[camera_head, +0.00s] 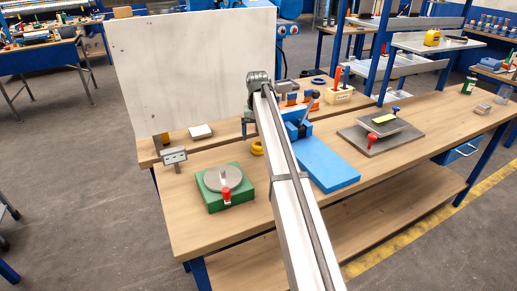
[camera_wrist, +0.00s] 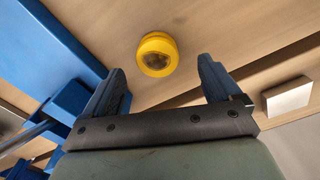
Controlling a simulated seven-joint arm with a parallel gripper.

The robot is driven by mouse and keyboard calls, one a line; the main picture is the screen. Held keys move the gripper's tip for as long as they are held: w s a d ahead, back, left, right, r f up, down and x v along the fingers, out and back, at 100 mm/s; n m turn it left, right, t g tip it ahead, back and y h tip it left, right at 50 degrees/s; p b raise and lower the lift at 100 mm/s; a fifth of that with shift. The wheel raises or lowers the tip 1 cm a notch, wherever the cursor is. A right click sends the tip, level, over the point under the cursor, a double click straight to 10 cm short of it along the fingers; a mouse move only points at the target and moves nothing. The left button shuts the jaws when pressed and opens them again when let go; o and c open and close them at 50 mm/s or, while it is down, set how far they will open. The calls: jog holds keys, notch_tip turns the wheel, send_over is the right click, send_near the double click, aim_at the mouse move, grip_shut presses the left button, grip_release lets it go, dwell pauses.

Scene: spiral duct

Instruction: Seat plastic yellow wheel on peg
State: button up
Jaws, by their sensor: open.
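A yellow wheel (camera_head: 257,148) lies on the wooden workbench, just right of and behind a green block. In the wrist view the yellow wheel (camera_wrist: 157,54) appears as a ring with a dark centre, beyond and roughly between my fingertips. My gripper (camera_head: 249,127) hangs above the bench near the wheel, partly hidden by my arm. In the wrist view my gripper (camera_wrist: 161,76) is open, with nothing between its fingers. The green block (camera_head: 211,203) carries a grey disc with a small upright piece and a red handle; I cannot tell whether this piece is the peg.
A blue fixture (camera_head: 325,165) lies right of my arm. A wooden block with red pegs (camera_head: 339,95) stands behind it. A grey plate (camera_head: 380,136) is at right. A white panel (camera_head: 195,70) rises behind the bench. A small white block (camera_head: 200,131) lies near it.

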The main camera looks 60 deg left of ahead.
aim_at(258, 144)
jog(key=shift+w+f, duration=0.15)
jog(key=shift+f, duration=2.4)
jog(key=shift+c, duration=0.5)
jog(key=c, duration=1.1)
jog(key=shift+r, duration=0.1)
jog(key=shift+c, duration=0.2)
